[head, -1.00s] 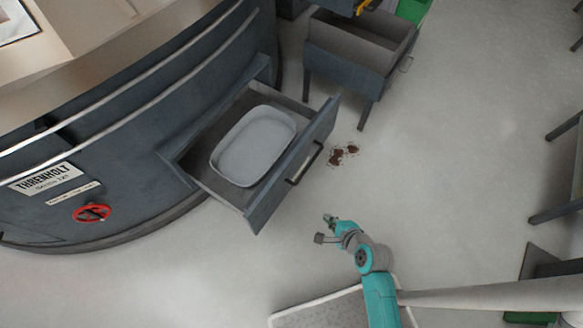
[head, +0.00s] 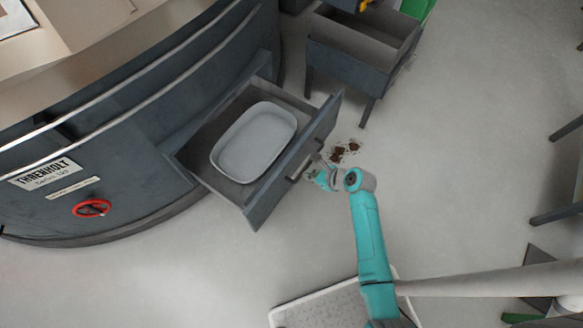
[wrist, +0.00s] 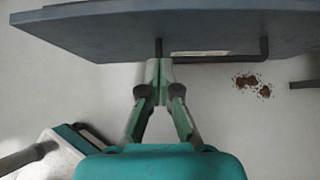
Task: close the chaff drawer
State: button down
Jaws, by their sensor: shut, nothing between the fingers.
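The chaff drawer (head: 207,178) is pulled out of the curved blue-grey machine, and a pale oval tray (head: 255,143) sits in it. Its front panel (head: 272,203) has a dark bar handle (head: 318,146) on the outer face. My gripper (head: 311,173) is at that outer face, by the handle's near end. In the wrist view my gripper (wrist: 158,64) has its fingertips together at the lower edge of the front panel (wrist: 200,28), beside one handle post. I cannot tell whether they touch the panel. Nothing shows between the fingers.
A blue-grey open bin on legs (head: 350,60) stands behind and right of the drawer. Brown crumbs (head: 345,151) lie on the floor beside the handle. A red handwheel (head: 91,208) is on the machine at left.

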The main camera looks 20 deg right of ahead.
aim_at(286, 168)
jog(key=shift+w+a+f, duration=0.6)
jog(key=shift+w+a, duration=0.15)
jog(key=shift+w, duration=0.25)
jog(key=shift+w+a+f, duration=0.6)
jog(key=shift+w+a, duration=0.1)
jog(key=shift+w, duration=0.3)
jog(key=shift+w+a+f, duration=0.6)
jog(key=shift+w+a, duration=0.15)
jog(key=shift+w, duration=0.25)
